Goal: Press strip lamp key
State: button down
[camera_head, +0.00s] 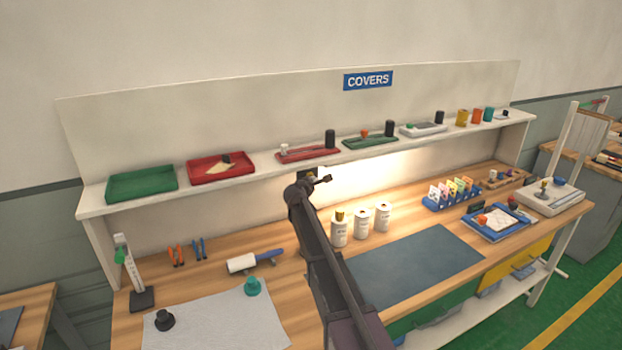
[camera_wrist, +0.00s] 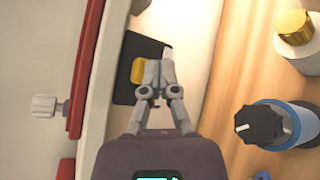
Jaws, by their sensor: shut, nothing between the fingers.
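The strip lamp key looks to be the yellow key (camera_wrist: 138,70) on a black plate (camera_wrist: 126,88) under the shelf, in the wrist view. In the head view the dark plate (camera_head: 307,171) shows partly behind my gripper. My gripper (camera_wrist: 160,66) is shut and empty, its fingertips close together over the plate beside the yellow key. Whether they touch it I cannot tell. In the head view my gripper (camera_head: 326,179) is just below the shelf edge. Warm light falls on the back panel (camera_head: 370,178) to its right.
The shelf (camera_head: 255,176) above holds trays and small items. White bottles (camera_head: 339,232) stand on the bench to the right of my arm. In the wrist view a yellow-capped bottle (camera_wrist: 297,28) and a black knob on a blue body (camera_wrist: 262,125) are at the right.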

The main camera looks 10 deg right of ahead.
jog(key=shift+w, duration=0.1)
dwell(0.3)
jog(key=shift+w+a, duration=0.1)
jog(key=shift+w, duration=0.2)
jog(key=shift+w+a, duration=0.1)
jog(key=shift+w, duration=0.15)
dwell(0.8)
jog(key=shift+s, duration=0.65)
jog(key=shift+s+d, duration=0.15)
jog(key=shift+d, duration=0.05)
jog(key=shift+s+d, duration=0.3)
jog(key=shift+s, duration=0.6)
jog(key=shift+s+d, duration=0.3)
jog(key=shift+s, duration=0.65)
jog(key=shift+s+d, duration=0.3)
jog(key=shift+s, duration=0.6)
